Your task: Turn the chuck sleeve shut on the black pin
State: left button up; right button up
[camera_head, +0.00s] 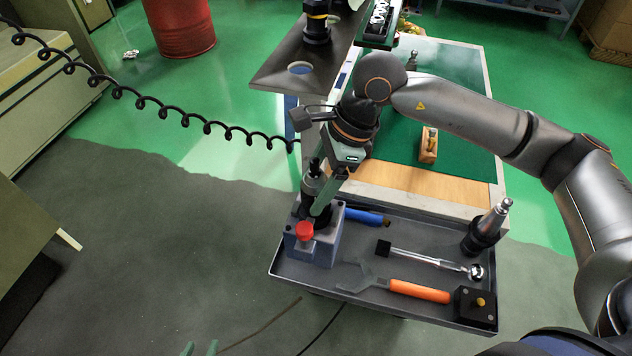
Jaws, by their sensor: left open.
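The dark chuck sleeve (313,184) stands upright on a blue-grey block (322,250) at the left end of the tray. A slim black piece, seemingly the pin (315,165), rises from its top. My right gripper (319,207) reaches down from the upper right. One pale green finger lies along the right side of the sleeve. Its other finger is hidden, so I cannot tell whether it grips the sleeve.
A red knob (304,231) is on the block's front. The grey tray (292,270) holds an orange-handled wrench (420,290), a ratchet (425,258), a blue-handled tool (366,217) and a tool holder (485,232). A coiled black cable (160,107) hangs at left.

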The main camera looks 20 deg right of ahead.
jog(key=c, duration=1.1)
jog(key=shift+o, duration=0.2)
jog(key=shift+f+m+t+b, duration=0.2)
jog(key=shift+m+t+b, duration=0.2)
jog(key=shift+m+b, duration=0.55)
jog(key=m+t+b, duration=0.1)
jog(key=m+b, duration=0.1)
jog(key=b, duration=0.1)
jog(key=m+h+b, duration=0.1)
jog(key=m+b, duration=0.1)
jog(key=b, duration=0.1)
jog(key=shift+m+t, duration=0.35)
jog(key=shift+t, duration=0.05)
jog(key=shift+m+t+h+b, duration=0.3)
jog(key=shift+m+h+b, duration=0.1)
jog(key=shift+m+b, duration=0.7)
jog(key=shift+r+m+b, duration=0.1)
jog(key=shift+m+b, duration=0.25)
jog(key=shift+m, duration=0.35)
jog(key=shift+m+h+b, duration=0.3)
jog(key=shift+m, duration=0.2)
jog(key=shift+r+t, duration=0.1)
jog(key=shift+t, duration=0.2)
jog(key=shift+m, duration=0.3)
